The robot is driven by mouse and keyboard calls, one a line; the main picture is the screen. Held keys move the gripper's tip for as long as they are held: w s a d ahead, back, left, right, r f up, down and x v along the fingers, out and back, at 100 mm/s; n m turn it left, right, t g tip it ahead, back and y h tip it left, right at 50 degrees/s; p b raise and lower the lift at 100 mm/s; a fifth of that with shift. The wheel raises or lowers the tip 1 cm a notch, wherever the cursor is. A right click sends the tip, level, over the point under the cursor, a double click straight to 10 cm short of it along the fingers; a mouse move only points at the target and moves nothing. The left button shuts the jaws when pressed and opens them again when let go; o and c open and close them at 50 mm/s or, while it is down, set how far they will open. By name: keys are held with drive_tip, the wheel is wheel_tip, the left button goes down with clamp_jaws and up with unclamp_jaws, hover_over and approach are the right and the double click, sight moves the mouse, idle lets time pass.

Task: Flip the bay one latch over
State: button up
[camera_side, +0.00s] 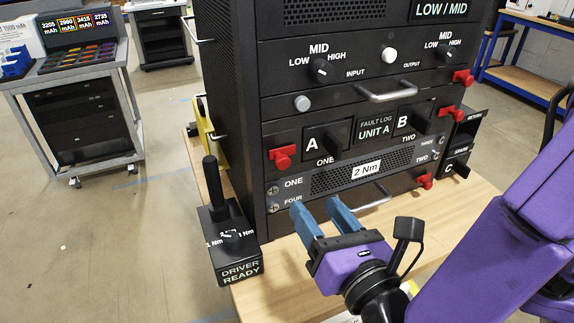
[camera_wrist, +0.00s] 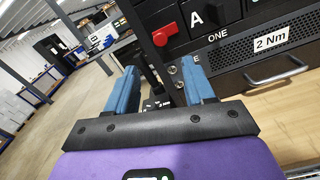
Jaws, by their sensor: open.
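The rack (camera_side: 228,110) stands on a wooden bench. The red latch by the label ONE (camera_side: 283,157) is at the left end of the bay marked A, beside a black block; it also shows in the wrist view (camera_wrist: 165,35), above and near the fingertips. My gripper (camera_side: 316,205) has two blue fingers spread apart with nothing between them. It is in front of the rack's lower left, below and a little right of the latch in the side view, and apart from it. It also shows in the wrist view (camera_wrist: 160,68). Nothing hides the latch.
Other red latches (camera_side: 452,112) sit on the rack's right side. A metal handle (camera_side: 362,199) projects close to my right finger. A black driver stand (camera_side: 228,240) with an upright driver is on the bench (camera_side: 285,285) left of my gripper. A cart (camera_side: 85,110) stands behind.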

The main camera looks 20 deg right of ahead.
sight(285, 163)
drive_tip(key=w, duration=1.2)
drive_tip(key=shift+w, duration=0.1)
clamp_jaws()
